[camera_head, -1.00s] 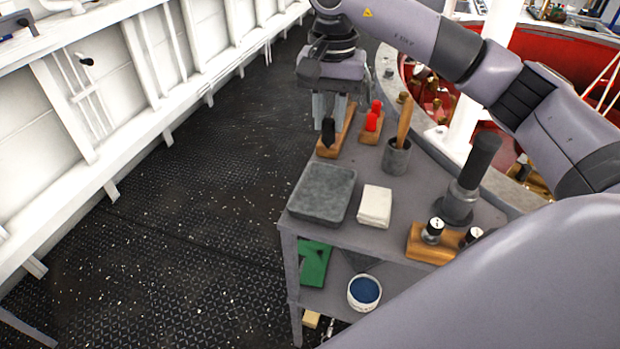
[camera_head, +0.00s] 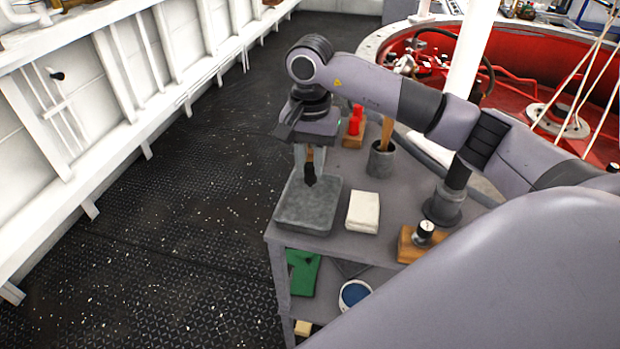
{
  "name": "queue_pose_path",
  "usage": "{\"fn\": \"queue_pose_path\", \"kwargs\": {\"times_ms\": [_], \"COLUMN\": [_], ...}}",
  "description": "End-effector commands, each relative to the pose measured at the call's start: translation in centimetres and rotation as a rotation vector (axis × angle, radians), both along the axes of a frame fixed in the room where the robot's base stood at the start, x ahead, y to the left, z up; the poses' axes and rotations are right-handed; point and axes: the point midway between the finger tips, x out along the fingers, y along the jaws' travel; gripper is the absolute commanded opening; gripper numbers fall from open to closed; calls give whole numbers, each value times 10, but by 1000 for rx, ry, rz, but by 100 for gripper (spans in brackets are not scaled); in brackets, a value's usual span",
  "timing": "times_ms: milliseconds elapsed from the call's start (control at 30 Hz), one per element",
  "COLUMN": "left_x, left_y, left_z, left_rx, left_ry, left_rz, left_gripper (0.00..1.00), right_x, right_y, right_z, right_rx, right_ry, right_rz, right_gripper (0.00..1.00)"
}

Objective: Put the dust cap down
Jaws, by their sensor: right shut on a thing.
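The dust cap appears to be the small black piece (camera_head: 310,176) at the tips of my right gripper (camera_head: 309,172). My right gripper points down, shut on it, with a finger on either side. The cap shows over the far part of the grey tray (camera_head: 300,216); I cannot tell whether it touches the tray. A strip of brown shows between the fingers above the cap, and I cannot tell what it belongs to. The wooden block seen earlier behind the tray is mostly or fully hidden by my gripper. My left gripper is not in view.
On the cart top (camera_head: 385,218) are a folded white cloth (camera_head: 363,212), a grey cup (camera_head: 381,160) with a wooden handle, red pieces (camera_head: 355,122) on a wooden block, and a dark cylinder (camera_head: 443,207). A green piece (camera_head: 303,272) and a tub (camera_head: 354,295) sit below.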

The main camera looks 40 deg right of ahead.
Motion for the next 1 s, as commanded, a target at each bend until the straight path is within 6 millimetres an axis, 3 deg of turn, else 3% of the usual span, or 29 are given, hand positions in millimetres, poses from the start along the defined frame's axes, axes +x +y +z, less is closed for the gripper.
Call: {"fn": "queue_pose_path", "kwargs": {"times_ms": [500, 833, 867, 900, 933, 1000], "left_x": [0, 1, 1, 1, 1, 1], "left_y": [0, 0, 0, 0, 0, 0], "left_z": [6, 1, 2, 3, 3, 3], "left_rx": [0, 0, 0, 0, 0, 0], "left_ry": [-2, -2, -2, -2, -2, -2], "left_rz": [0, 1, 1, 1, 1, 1], "left_gripper": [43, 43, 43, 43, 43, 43], "right_x": [0, 0, 1, 0, 0, 0], "right_y": [0, 0, 0, 0, 0, 0], "right_z": [-54, -58, -57, -57, -57, -57], "right_rx": [1, 0, 0, 0, 0, 0], "right_ry": [1, -1, -1, -1, -1, -1], "right_rz": [1, 1, 1, 1, 1, 0], "right_gripper": [0, 0, 30, 43, 49, 49]}}
